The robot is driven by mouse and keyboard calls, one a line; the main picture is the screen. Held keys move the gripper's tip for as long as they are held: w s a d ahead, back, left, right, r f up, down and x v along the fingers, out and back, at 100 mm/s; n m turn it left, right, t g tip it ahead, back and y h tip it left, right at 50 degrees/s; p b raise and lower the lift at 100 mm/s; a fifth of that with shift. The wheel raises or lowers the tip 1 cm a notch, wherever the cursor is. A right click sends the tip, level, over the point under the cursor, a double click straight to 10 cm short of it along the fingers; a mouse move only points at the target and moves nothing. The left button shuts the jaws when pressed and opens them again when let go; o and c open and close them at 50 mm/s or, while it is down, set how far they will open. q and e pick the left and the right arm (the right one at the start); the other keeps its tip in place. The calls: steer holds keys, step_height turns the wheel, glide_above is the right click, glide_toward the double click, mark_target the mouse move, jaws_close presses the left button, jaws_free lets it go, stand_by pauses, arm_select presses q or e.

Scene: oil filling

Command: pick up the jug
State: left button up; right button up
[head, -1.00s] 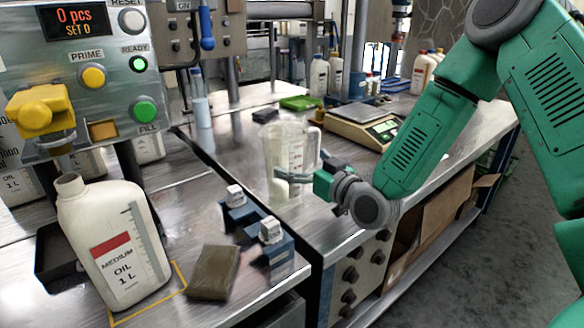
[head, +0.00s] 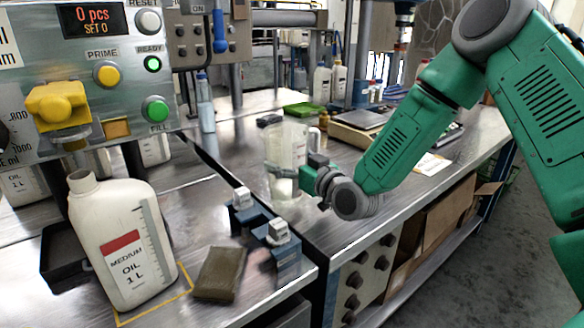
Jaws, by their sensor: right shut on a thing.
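The jug (head: 287,148) is a clear, see-through measuring jug in the middle of the head view, over the metal bench on the right. It looks upright. My right gripper (head: 283,171) reaches in from the right and is shut on the jug's lower body. The fingers partly cover the jug, and its base is hard to make out, so I cannot tell whether it touches the bench. My left gripper is not in view.
A white oil bottle (head: 123,245) stands at the front left under the filling machine (head: 108,55). A brown block (head: 219,274) and a blue fixture (head: 270,238) are near the bench edge. A scale (head: 358,133) and a green tray (head: 303,109) lie behind the jug.

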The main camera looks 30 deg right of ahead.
mark_target(295, 137)
steer(key=shift+d+r, duration=0.15)
steer(key=shift+r, duration=0.35)
steer(key=r+p, duration=0.1)
steer(key=r, duration=0.1)
steer(key=d+r, duration=0.1)
steer(key=r, duration=0.1)
steer(key=shift+r+p, duration=0.4)
steer(key=r, duration=0.2)
steer(key=a+r, duration=0.1)
steer(key=r, duration=0.1)
steer(key=shift+p, duration=0.4)
steer(key=shift+d, duration=0.1)
steer(key=shift+d+f, duration=0.1)
steer(key=shift+d, duration=0.25)
steer(key=shift+a, duration=0.1)
